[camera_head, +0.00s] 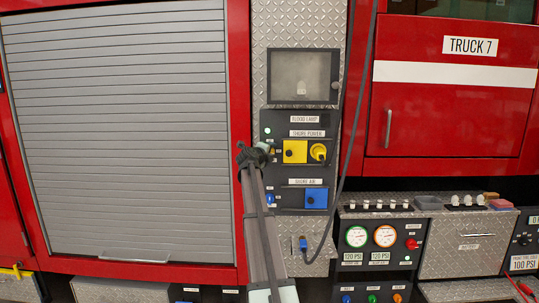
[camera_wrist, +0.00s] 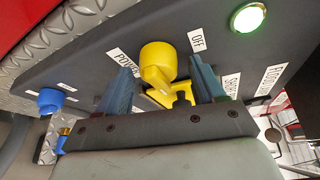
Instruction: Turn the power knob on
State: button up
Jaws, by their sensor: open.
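The yellow power knob (camera_wrist: 158,62) is in the middle of the wrist view, on a dark panel between a POWER label (camera_wrist: 124,61) and an OFF label (camera_wrist: 197,41). My gripper (camera_wrist: 161,75) is open, with one blue-grey finger on each side of the knob. I see gaps between the fingers and the knob's round end; contact lower down cannot be told. In the head view my gripper (camera_head: 254,156) is at the panel's left edge and hides most of the knob, with a bit of yellow (camera_head: 271,151) showing beside it.
A lit green lamp (camera_wrist: 249,16) and a blue knob (camera_wrist: 51,99) are on the same panel. To the right are a yellow socket (camera_head: 295,151) with a plug (camera_head: 318,152) and a blue socket (camera_head: 316,198). A dark cable (camera_head: 341,165) hangs beside the panel. A grey shutter (camera_head: 120,130) lies left.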

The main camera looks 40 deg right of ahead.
jog(key=v, duration=1.4)
jog(key=shift+d, duration=0.1)
dwell(0.4)
